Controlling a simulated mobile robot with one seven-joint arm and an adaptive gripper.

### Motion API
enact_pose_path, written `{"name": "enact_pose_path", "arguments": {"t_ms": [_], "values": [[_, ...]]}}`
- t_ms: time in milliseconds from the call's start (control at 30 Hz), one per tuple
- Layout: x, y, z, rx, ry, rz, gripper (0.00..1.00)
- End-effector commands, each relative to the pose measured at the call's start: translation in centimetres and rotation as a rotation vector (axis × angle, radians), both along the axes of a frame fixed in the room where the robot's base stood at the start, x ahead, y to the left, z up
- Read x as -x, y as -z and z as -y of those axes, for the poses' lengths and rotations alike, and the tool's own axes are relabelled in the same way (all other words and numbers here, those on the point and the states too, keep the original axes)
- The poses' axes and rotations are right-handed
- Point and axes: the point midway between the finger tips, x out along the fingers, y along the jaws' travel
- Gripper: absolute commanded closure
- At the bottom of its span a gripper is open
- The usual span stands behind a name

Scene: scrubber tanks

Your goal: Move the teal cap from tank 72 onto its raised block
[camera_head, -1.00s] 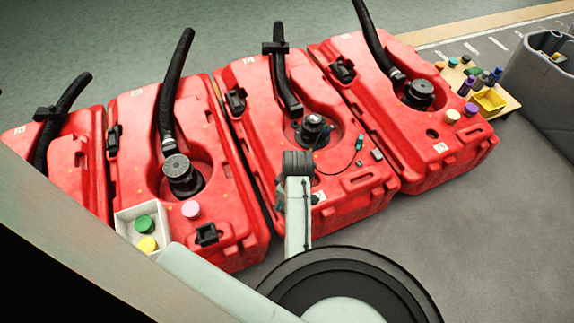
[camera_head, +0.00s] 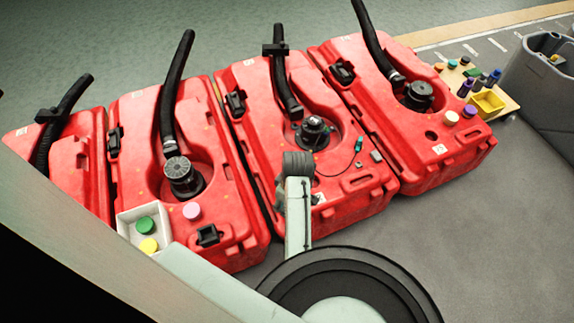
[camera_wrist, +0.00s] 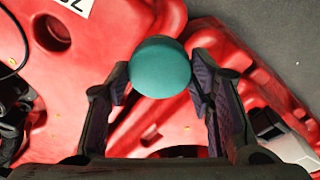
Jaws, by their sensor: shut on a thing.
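The teal cap (camera_wrist: 160,68) is a rounded disc between the two fingers of my gripper (camera_wrist: 160,82) in the wrist view. My gripper is shut on it and holds it over the red tank bodies. A round dark hole (camera_wrist: 52,32) shows in the red tank top left of the cap, beside a white label, cut off and upside down. In the head view my arm stands in front of the second tank from the right (camera_head: 350,190). My gripper and the cap are hidden there. I cannot make out the raised block for certain.
Black hoses and black fittings (camera_head: 313,132) rise from the red tanks. A white tray (camera_head: 128,218) with green and yellow caps sits on the left; a pink cap (camera_head: 192,211) is beside it. A small board (camera_head: 509,103) with coloured items and a yellow bin (camera_head: 488,103) is at right.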

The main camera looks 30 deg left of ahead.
Motion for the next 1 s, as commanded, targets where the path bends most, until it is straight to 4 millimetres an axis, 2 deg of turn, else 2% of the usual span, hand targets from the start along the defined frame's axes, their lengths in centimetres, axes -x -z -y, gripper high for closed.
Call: {"name": "enact_pose_path", "arguments": {"t_ms": [1000], "values": [[0.0,-4.7,0.0,0.0,0.0,0.0,0.71]]}}
